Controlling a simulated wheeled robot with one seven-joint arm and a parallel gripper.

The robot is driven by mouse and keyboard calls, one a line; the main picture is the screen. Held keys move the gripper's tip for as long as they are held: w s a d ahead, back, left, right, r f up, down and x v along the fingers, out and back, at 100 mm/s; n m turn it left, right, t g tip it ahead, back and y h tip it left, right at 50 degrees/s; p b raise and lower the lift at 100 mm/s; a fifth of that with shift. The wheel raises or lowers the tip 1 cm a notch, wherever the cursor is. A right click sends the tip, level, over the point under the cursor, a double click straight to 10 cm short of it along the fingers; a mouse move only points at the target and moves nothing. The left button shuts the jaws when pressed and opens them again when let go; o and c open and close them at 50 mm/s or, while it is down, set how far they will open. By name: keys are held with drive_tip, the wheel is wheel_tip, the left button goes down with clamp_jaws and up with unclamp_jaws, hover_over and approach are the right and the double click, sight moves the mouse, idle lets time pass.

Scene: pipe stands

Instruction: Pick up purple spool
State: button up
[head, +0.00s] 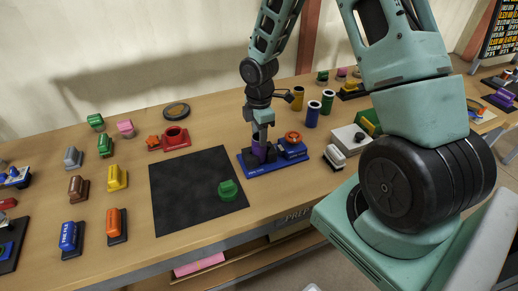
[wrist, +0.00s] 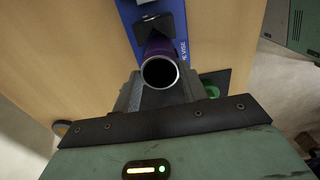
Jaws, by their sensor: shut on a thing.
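The purple spool (head: 259,154) stands at the left part of a blue base plate (head: 266,168) near the middle of the table. My gripper (head: 262,138) comes down on it from above and is shut on it. In the wrist view the purple spool (wrist: 160,66) shows as a tube with a bright metal rim and a dark hollow, between the jaws of my gripper (wrist: 158,95). The blue base plate (wrist: 181,30) lies beyond it. I cannot tell whether the spool touches the plate.
An orange-red valve piece (head: 292,138) sits on the same blue plate, to the right. A black mat (head: 190,190) with a green piece (head: 228,190) lies to the left. A red holder (head: 174,137) stands behind the mat. Blue (head: 313,114) and green (head: 327,101) cylinders stand behind right.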

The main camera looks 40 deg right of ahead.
wheel_tip(320, 180, up, 7)
drive_tip(key=p, duration=0.6)
drive_tip(key=shift+r+p, duration=0.2)
drive_tip(key=shift+p, duration=0.15)
idle(0.5)
